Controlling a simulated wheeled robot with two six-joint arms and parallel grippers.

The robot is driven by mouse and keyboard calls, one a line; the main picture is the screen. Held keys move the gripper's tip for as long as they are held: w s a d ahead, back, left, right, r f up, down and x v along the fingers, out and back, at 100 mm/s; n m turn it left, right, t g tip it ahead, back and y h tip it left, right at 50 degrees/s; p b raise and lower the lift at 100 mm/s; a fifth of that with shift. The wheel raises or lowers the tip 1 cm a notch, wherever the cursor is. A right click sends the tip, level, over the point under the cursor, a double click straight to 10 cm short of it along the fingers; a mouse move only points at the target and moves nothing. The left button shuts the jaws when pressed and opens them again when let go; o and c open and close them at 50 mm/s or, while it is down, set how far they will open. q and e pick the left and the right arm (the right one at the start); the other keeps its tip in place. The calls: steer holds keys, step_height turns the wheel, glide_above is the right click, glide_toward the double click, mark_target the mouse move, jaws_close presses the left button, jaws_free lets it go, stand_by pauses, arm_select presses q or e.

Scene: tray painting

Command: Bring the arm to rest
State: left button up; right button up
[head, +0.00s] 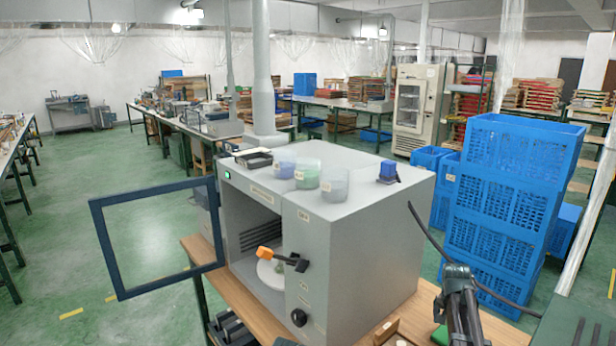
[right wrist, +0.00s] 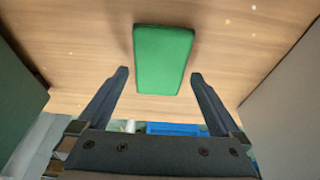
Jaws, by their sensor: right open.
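My right arm (head: 462,305) shows at the lower right of the head view, beside the grey cabinet (head: 365,225). In the right wrist view my right gripper (right wrist: 160,74) is open, its two dark fingers wide apart with nothing between them. A green block (right wrist: 163,58) lies on the wooden table (right wrist: 80,45) just beyond the fingertips; I cannot tell the height of the gripper above it. The green block also shows partly behind the arm in the head view (head: 440,335). My left gripper is not in view.
The cabinet's framed door (head: 103,245) stands open to the left. Several cups (head: 307,174) stand on top. Blue crates (head: 505,200) are stacked right.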

steer(key=shift+b+x, duration=0.7)
steer(key=shift+x, duration=0.55)
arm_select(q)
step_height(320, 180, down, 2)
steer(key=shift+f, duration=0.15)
arm_select(e)
steer(key=shift+r, duration=0.15)
steer(key=p+v, duration=1.3)
steer(key=b+x, duration=1.3)
steer(key=shift+f+b, duration=0.3)
steer(key=shift+f, duration=0.1)
arm_select(q)
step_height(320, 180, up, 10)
steer(key=p, duration=1)
steer(key=shift+p, duration=0.3)
arm_select(e)
step_height(320, 180, up, 11)
steer(key=shift+w+d+f+m, duration=0.2)
steer(key=shift+w+d+m, duration=0.1)
steer(key=shift+d+m, duration=0.1)
